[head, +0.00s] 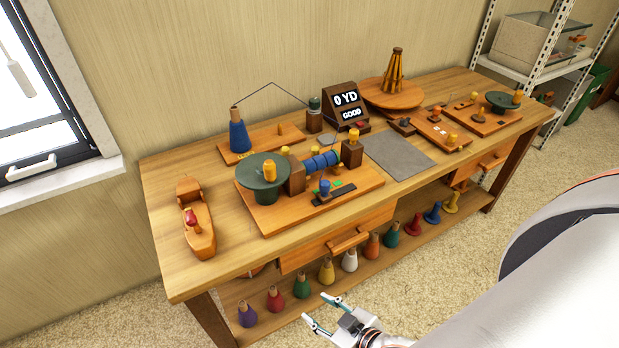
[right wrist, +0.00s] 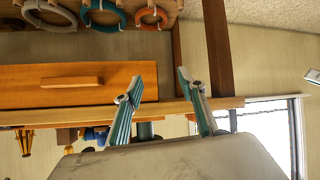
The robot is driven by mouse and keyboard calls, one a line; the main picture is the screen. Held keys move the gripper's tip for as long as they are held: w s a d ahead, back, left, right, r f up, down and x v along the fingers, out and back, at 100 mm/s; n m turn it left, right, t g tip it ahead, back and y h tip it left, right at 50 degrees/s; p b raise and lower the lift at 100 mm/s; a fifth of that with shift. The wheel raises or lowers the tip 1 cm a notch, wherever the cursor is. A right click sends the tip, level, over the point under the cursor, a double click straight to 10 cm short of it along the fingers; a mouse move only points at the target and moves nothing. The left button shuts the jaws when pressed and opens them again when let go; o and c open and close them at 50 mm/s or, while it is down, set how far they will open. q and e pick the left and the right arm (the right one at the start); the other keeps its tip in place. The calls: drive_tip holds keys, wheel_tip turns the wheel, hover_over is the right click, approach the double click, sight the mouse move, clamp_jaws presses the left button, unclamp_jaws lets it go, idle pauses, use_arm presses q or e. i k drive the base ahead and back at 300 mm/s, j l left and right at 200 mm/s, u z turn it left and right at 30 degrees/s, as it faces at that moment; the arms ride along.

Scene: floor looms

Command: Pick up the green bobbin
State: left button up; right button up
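Which piece the task calls the green bobbin is not certain. A green cone-shaped spool (head: 302,287) stands upright in the row on the lower shelf, and a darker teal-green one (head: 391,235) stands further right in that row. Small green pieces (head: 337,183) lie on the winder board on the tabletop. My right gripper (head: 318,312) is open and empty, low in front of the lower shelf, apart from the spools. Its two spread fingers also show in the right wrist view (right wrist: 160,105) with nothing between them. My left gripper is in neither view.
The wooden table (head: 165,215) carries a winder, a boat-shaped shuttle (head: 197,225), a blue cone (head: 238,132) and a counter display (head: 346,103). Its drawer front (head: 320,246) overhangs the lower shelf. A table leg (head: 213,318) stands at left. Carpet in front is open.

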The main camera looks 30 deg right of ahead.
sight(331, 157)
drive_tip(key=l, duration=0.6)
drive_tip(key=k+l, duration=0.1)
drive_tip(key=l, duration=0.5)
drive_tip(key=k+l, duration=0.1)
drive_tip(key=l, duration=0.55)
drive_tip(key=i+u, duration=0.05)
